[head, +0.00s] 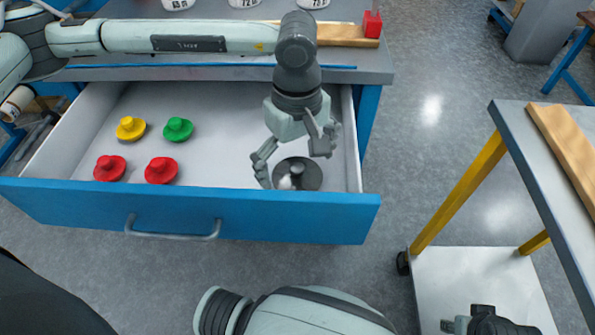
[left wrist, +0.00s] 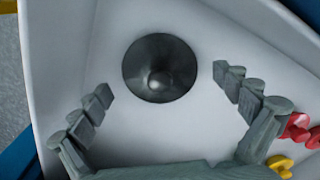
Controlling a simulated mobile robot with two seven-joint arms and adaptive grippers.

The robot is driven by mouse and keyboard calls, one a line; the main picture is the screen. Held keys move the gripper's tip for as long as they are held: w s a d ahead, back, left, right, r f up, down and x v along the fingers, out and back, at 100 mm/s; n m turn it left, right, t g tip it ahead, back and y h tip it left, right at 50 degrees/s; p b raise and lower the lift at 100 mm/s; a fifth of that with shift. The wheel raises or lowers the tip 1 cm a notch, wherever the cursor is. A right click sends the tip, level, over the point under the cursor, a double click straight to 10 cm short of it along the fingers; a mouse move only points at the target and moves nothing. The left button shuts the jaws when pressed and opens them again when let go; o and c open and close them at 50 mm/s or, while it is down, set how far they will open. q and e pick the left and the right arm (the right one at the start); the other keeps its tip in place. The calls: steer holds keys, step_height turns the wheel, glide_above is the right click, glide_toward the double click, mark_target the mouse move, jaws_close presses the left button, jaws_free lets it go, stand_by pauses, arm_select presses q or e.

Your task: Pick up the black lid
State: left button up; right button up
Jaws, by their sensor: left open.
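The black lid (head: 311,177) is a dark round disc with a small knob. It lies on the floor of the open drawer, at its front right. In the left wrist view the lid (left wrist: 150,58) lies ahead of the fingertips, with white drawer floor around it. My left gripper (head: 292,157) is open over the lid, pointing down, with nothing between its fingers. Its spread fingers also show in the left wrist view (left wrist: 164,84). A dark part at the lower right of the head view looks like my right gripper (head: 488,322); its fingers are not clear.
A yellow lid (head: 131,128), a green lid (head: 178,129) and two red lids (head: 109,168) (head: 161,170) lie in the drawer's left half. The drawer's blue front (head: 190,208) and white side walls stand close around the gripper. A cart (head: 515,145) stands at the right.

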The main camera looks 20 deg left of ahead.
arm_select(q)
steer(key=shift+f, duration=0.5)
steer(key=c, duration=1.1)
steer(key=shift+c, duration=0.2)
